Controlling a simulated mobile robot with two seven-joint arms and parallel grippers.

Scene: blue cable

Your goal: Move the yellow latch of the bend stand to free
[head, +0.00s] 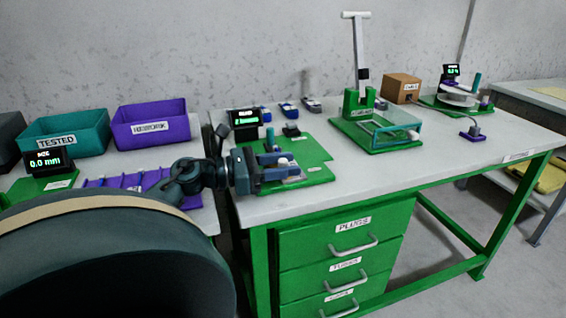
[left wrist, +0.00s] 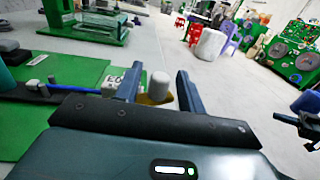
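The bend stand is a green board (head: 316,150) on the table in the head view, with a small display (head: 245,118) at its back. My left gripper (head: 284,166) is over the front of this board. In the left wrist view my left gripper (left wrist: 160,72) has its two fingers apart. A white rounded knob (left wrist: 159,84) shows between them, with part of the yellow latch (left wrist: 148,99) at its base. I cannot tell whether the fingers touch either. The latch's lower part is hidden by the gripper body. A blue cable (left wrist: 78,91) runs along the board.
A green stand with a white lever (head: 357,50) and a clear box (head: 396,130) are to the right of the board. Teal and purple bins (head: 150,124) stand at the left. The table's front right top (head: 400,180) is clear.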

